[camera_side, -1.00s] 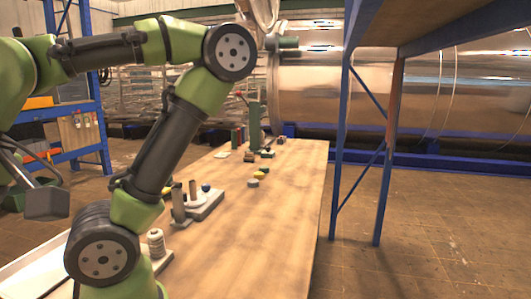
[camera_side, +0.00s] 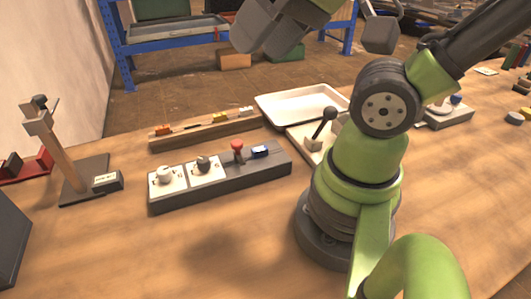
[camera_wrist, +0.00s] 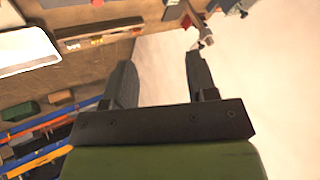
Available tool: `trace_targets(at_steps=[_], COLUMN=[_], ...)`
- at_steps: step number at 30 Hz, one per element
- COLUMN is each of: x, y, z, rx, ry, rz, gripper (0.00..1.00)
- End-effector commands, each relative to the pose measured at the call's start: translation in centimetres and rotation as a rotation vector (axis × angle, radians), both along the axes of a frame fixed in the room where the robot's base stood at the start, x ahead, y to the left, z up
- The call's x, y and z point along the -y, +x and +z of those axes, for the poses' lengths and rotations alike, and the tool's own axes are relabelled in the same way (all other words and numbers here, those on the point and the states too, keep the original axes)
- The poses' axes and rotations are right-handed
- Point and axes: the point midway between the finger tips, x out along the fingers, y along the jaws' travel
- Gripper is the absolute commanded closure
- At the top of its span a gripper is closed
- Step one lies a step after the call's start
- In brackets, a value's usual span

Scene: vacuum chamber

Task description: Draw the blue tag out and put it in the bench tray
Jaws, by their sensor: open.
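A wooden rail (camera_side: 205,130) on the bench holds small coloured pieces: orange (camera_side: 163,130), yellow (camera_side: 220,115) and white (camera_side: 246,111). I cannot make out a clear blue tag in it. A small blue piece (camera_side: 260,151) sits at the right end of a grey control box. A white tray (camera_side: 300,104) lies behind and right of the rail. My gripper (camera_side: 268,38) is raised above and beyond the rail. In the wrist view my gripper (camera_wrist: 160,62) is open and empty. The rail (camera_wrist: 100,38) and white tray (camera_wrist: 25,50) show there too, small.
A black-knobbed lever (camera_side: 322,130) stands beside the tray. A wooden post stand (camera_side: 62,155) is at left. A blue shelf (camera_side: 165,45) stands behind. The bench front is clear.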

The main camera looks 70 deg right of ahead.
Motion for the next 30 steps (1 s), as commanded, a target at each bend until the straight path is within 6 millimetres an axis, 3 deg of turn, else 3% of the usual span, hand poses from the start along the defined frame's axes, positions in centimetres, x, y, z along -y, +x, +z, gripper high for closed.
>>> trace_targets(at_steps=[14,15,20,26,30], x=[0.0,0.0,0.5,3.4,6.3], y=[0.0,0.0,0.7,4.0,6.0], z=[0.0,0.0,-0.5,-3.6,-7.3], rx=[0.0,0.0,-0.026,-0.163,-0.288], ry=[0.0,0.0,-0.05,-0.276,-0.418], rz=[0.0,0.0,0.032,0.244,0.485], gripper=[0.48,0.52,0.52,0.52,0.52])
